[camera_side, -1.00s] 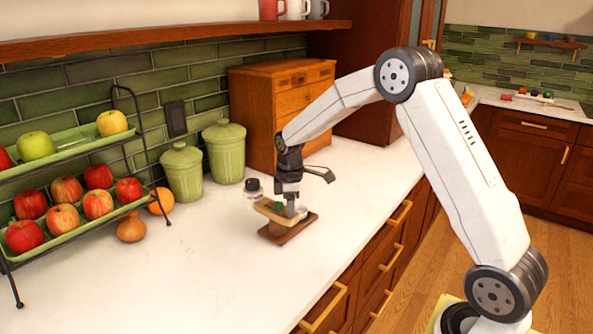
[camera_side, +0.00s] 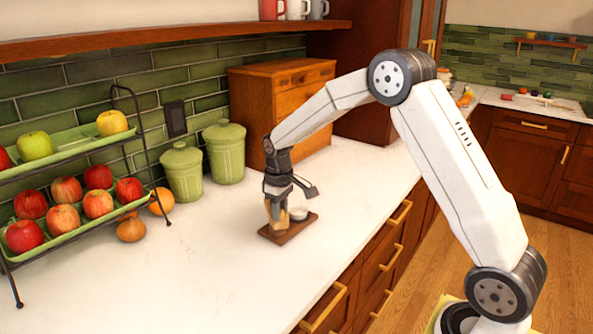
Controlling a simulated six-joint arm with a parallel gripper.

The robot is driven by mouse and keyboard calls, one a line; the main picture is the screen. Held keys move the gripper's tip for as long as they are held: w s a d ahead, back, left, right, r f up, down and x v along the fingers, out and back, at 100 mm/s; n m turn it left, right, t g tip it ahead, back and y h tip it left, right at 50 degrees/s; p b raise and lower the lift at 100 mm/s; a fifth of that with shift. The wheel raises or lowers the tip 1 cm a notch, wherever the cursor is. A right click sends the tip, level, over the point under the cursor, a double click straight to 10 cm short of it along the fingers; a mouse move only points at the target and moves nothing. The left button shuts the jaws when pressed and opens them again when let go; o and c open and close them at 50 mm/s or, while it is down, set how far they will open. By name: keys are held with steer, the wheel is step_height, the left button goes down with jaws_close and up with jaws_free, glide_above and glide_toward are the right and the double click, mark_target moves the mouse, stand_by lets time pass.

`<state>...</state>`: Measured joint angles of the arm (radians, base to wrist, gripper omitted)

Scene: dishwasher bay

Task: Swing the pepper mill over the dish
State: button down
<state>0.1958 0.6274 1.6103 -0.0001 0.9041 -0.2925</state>
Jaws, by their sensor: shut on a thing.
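My gripper (camera_side: 277,205) points down over a small dark brown wooden base (camera_side: 290,233) on the counter. It is shut on a tan wooden piece (camera_side: 275,215) that stands above the left part of the base. A small white round dish (camera_side: 299,214) sits at the right side of the base, just right of the gripper. I cannot make out the pepper mill clearly; the gripper hides much of what is there.
Two green lidded canisters (camera_side: 182,172) (camera_side: 225,150) and a wooden drawer cabinet (camera_side: 282,105) stand behind. A fruit rack (camera_side: 70,215) stands at the left, with an orange (camera_side: 161,201) and an onion (camera_side: 131,229) beside it. The counter in front is clear.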

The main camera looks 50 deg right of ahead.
steer(key=m, duration=0.1)
steer(key=w+a+m, duration=0.1)
steer(key=m, duration=0.2)
steer(key=shift+w+a+m, duration=0.15)
steer(key=shift+w+m, duration=0.15)
steer(key=shift+m, duration=0.1)
steer(key=shift+w+a+m, duration=0.1)
steer(key=shift+w+m, duration=0.3)
steer(key=shift+m, duration=0.55)
steer(key=shift+w+a+m, duration=0.1)
steer(key=shift+w+m, duration=0.3)
steer(key=shift+m, duration=0.6)
steer(key=shift+w+a+m, duration=0.1)
steer(key=shift+w+m, duration=0.3)
steer(key=shift+m, duration=0.55)
steer(key=shift+c, duration=2.1)
jaws_free()
steer(key=shift+r, duration=0.1)
